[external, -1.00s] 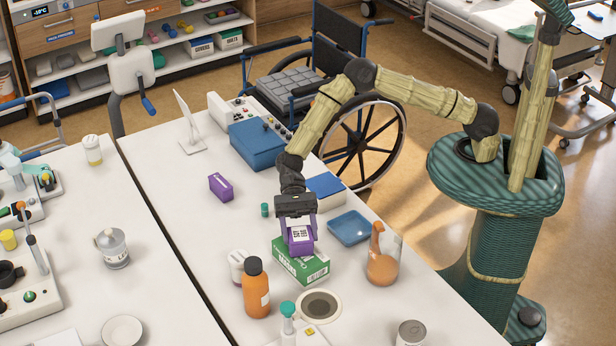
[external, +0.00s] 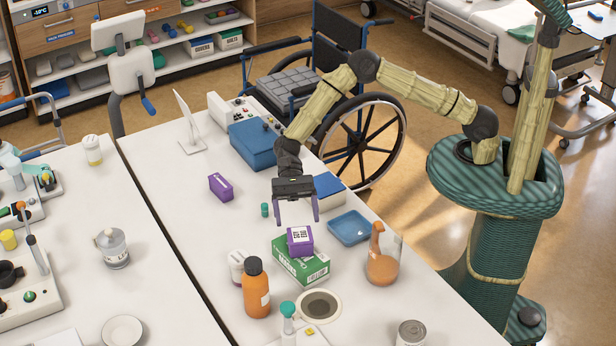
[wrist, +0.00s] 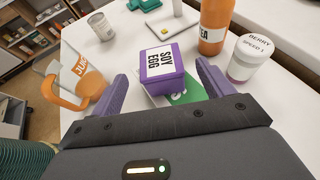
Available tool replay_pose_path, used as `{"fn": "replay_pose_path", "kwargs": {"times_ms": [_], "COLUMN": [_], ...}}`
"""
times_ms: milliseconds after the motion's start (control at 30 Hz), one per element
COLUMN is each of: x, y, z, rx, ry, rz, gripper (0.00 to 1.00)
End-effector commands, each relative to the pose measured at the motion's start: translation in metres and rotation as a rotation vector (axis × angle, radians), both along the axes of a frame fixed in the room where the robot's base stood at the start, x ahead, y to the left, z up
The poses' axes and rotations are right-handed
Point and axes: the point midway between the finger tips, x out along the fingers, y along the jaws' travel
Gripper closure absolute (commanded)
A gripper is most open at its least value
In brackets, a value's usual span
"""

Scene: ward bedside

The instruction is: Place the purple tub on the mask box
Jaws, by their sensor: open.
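The purple tub (external: 300,240) with a white label sits on top of the green and white mask box (external: 302,266) on the table. In the wrist view the tub (wrist: 162,73) lies ahead between the fingers, its label reading "SOY EGG", and it hides most of the box (wrist: 184,93). My gripper (external: 297,223) is open and empty. It is above and a little behind the tub, with its purple fingers apart from it.
An orange bottle (external: 256,288) and a white-lidded jar (external: 237,266) stand left of the box. A glass jug with orange contents (external: 382,262) and a blue tray (external: 349,228) are to its right. Another purple box (external: 221,187) lies farther back on clear table.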

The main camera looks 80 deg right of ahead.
Motion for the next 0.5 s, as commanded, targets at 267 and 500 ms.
{"fn": "replay_pose_path", "kwargs": {"times_ms": [267,500], "x": [0.019,0.024], "y": [-0.046,-0.059], "z": [0.019,0.026], "rx": [0.000,0.000], "ry": [-0.001,0.000], "rz": [-0.003,0.001], "gripper": [0.20,0.20]}}
